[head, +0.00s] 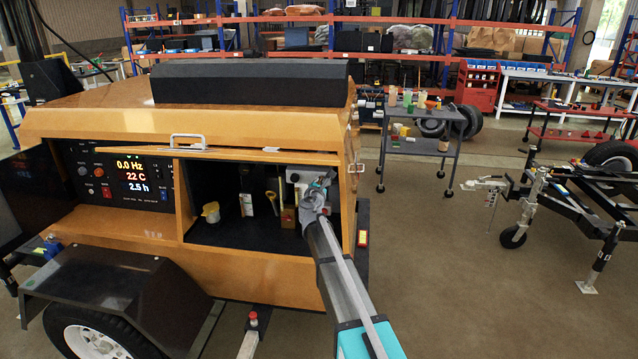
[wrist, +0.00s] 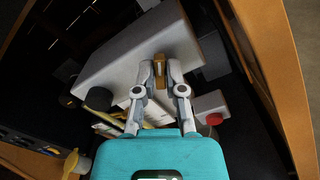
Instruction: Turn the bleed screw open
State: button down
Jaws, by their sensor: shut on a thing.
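The bleed screw (wrist: 160,72), a small brass-coloured piece, sits at the edge of a light grey block (wrist: 125,65) in the wrist view. My gripper (wrist: 160,68) has its two fingertips closed on either side of it, touching it. In the head view the grey block (head: 294,174) is at the upper right inside the open bay of the orange generator. My gripper (head: 320,186) reaches into that bay from the front right. The screw itself is hidden behind my gripper and wrist there. Its turned angle cannot be told.
A black round knob (wrist: 98,98) and a red button (wrist: 214,118) lie close to my fingers. The bay also holds a yellow cap (head: 210,212) and a yellow handle (head: 271,197). The orange frame (wrist: 265,70) runs close at the right. Open floor lies right of the generator.

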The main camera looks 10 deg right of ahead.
jog(key=m, duration=0.6)
jog(key=shift+w, duration=0.15)
jog(key=m, duration=0.6)
jog(key=shift+f, duration=0.1)
jog(key=c, duration=0.9)
grip_release()
jog(key=shift+o, duration=0.9)
jog(key=shift+f, duration=0.1)
